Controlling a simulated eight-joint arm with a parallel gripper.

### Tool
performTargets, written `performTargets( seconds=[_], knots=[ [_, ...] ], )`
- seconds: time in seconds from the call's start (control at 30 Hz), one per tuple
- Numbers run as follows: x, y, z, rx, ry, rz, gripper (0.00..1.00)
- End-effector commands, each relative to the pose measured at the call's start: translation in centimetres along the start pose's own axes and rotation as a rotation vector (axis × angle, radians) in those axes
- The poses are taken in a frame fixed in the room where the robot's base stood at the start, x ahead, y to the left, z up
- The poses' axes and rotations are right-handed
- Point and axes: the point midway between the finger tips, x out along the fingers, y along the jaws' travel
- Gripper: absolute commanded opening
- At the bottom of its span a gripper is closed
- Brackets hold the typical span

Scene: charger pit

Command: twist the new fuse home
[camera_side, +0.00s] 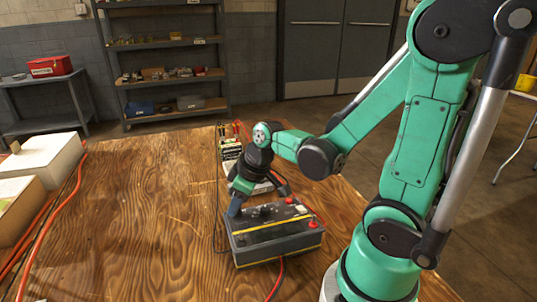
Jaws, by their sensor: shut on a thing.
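A grey box with a yellow stripe (280,232) sits on the wooden table, with red caps and a dark round knob (266,211) on its top. My gripper (235,210) points down at the box's top left corner and is shut on the new fuse. The fuse is mostly hidden by the fingers and too small to make out. I cannot tell how deep it sits or how it is turned.
A small device with red leads (231,148) stands behind my gripper. Pale boxes (45,160) and orange cables (55,215) lie at the left. A red cable (277,280) runs from the box's front. The table's left middle (140,220) is clear.

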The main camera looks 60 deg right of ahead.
Motion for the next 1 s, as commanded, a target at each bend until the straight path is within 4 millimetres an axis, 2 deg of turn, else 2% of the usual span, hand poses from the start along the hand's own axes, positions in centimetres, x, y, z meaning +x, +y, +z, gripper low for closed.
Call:
performTargets(
  seconds=[0.17, 0.43, 0.73, 0.97, 1.0],
  knots=[
    [0.0, -0.01, -0.01, 0.004, 0.0, 0.001, 0.0],
    [0.01, -0.11, -0.03, 0.175, 0.0, 0.072, 0.0],
    [0.01, -0.11, -0.02, 0.194, 0.0, 0.08, 0.0],
    [0.02, -0.21, -0.04, 0.351, -0.001, 0.145, 0.0],
    [0.01, -0.18, -0.03, 0.352, -0.001, 0.145, 0.33]
  ],
)
